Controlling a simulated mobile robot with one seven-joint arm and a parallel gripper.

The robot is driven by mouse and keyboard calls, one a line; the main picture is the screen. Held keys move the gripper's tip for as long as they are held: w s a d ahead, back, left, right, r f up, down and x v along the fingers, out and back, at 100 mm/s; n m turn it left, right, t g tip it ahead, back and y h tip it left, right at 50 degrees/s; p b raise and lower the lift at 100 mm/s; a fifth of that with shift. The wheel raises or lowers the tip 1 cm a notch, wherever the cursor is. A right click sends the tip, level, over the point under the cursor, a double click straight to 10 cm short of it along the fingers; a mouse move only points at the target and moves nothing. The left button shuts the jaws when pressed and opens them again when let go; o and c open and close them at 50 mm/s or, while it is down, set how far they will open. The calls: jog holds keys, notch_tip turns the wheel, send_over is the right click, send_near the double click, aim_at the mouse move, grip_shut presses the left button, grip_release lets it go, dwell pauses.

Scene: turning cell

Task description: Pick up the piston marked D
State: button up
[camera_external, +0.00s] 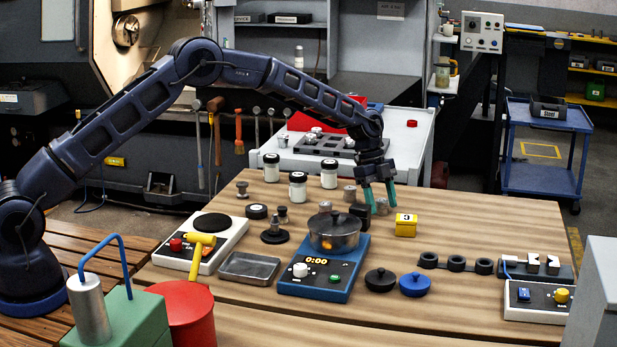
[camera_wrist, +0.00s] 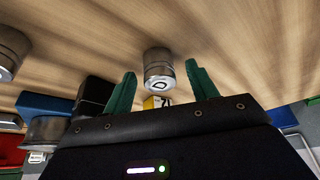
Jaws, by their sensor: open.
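A short metal piston (camera_wrist: 158,68) stands on the wooden table in the wrist view, with a dark letter on its pale top that looks like a D. My gripper (camera_wrist: 158,82) is open, with one green finger on each side of the piston and visible gaps between. In the external view my gripper (camera_external: 379,198) points down at the table, and the piston (camera_external: 382,206) shows partly behind its fingers. Another metal piston (camera_wrist: 10,50) stands at the left edge of the wrist view; its mark is not readable. More grey pistons (camera_external: 349,193) stand to the left in the external view.
A yellow block (camera_external: 406,226) with a number stands close in front of the gripper, and a black block (camera_external: 359,214) to its left. A metal pot (camera_external: 334,236) sits on a blue hotplate (camera_external: 320,275). White-and-black jars (camera_external: 298,185) stand farther left.

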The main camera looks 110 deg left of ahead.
jog(key=shift+f, duration=0.3)
jog(key=c, duration=1.1)
